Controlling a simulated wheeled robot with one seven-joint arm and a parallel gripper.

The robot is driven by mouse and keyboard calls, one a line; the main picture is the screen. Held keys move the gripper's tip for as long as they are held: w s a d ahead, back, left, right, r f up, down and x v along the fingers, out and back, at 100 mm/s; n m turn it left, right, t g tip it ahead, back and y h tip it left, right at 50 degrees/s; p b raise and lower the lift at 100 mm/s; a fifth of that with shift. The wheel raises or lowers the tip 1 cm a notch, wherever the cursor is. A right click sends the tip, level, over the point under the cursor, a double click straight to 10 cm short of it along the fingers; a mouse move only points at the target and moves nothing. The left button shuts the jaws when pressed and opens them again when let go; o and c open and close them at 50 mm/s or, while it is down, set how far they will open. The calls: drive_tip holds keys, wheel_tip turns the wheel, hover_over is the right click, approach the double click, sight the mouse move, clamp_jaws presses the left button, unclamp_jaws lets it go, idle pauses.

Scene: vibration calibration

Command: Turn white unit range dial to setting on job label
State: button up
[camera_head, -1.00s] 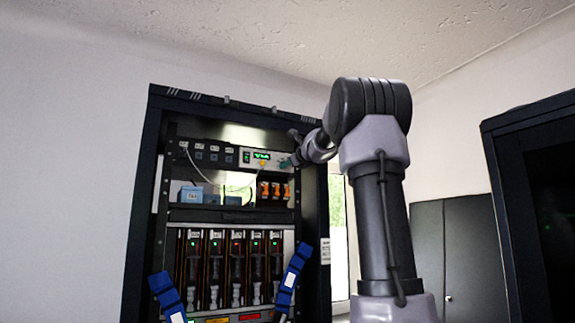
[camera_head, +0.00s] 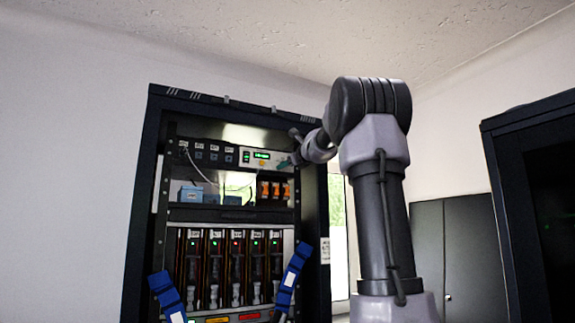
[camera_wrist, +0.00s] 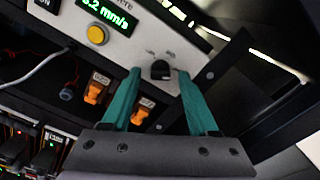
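The white unit (camera_head: 247,157) sits in the upper part of the rack. In the wrist view its white face (camera_wrist: 117,42) carries a lit green display ending in "5.2 mm/s", partly cut off, and a yellow button. The black range dial (camera_wrist: 160,70) is on the same face, with small marks above it that I cannot read. My gripper (camera_wrist: 159,76) is open, its two teal fingers apart with one on each side of the dial. I cannot tell whether they touch it. I cannot identify a readable job label.
Orange switches (camera_wrist: 97,88) sit on the dark panel below the unit, close to the left finger. A loose pale cable (camera_head: 202,170) hangs at the rack's upper left. Blue handles (camera_head: 292,268) flank the lower modules. A dark cabinet (camera_head: 535,200) stands at right.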

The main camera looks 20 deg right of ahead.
drive_tip(key=s, duration=1)
drive_tip(key=shift+s+d, duration=0.2)
drive_tip(key=shift+s, duration=0.2)
drive_tip(key=s+a+f+n+g+y, duration=0.2)
drive_tip(key=s+a+f+n+g, duration=0.1)
drive_tip(key=s+a+f+n, duration=0.45)
drive_tip(key=s+a+f+n+g+y, duration=0.1)
drive_tip(key=s+a+f+n+g, duration=0.25)
drive_tip(key=a+f+n, duration=0.55)
drive_tip(key=s+a+f+n+g, duration=0.1)
drive_tip(key=s+f+n+g, duration=0.1)
drive_tip(key=s+f+n, duration=0.2)
drive_tip(key=s+a+f+n+g+h, duration=0.1)
drive_tip(key=s+f+n, duration=0.4)
drive_tip(key=s+f, duration=0.6)
wheel_tip(320, 180, down, 5)
drive_tip(key=shift+a+f+g+h, duration=0.2)
drive_tip(key=shift+g+h, duration=0.1)
drive_tip(key=shift+g, duration=0.45)
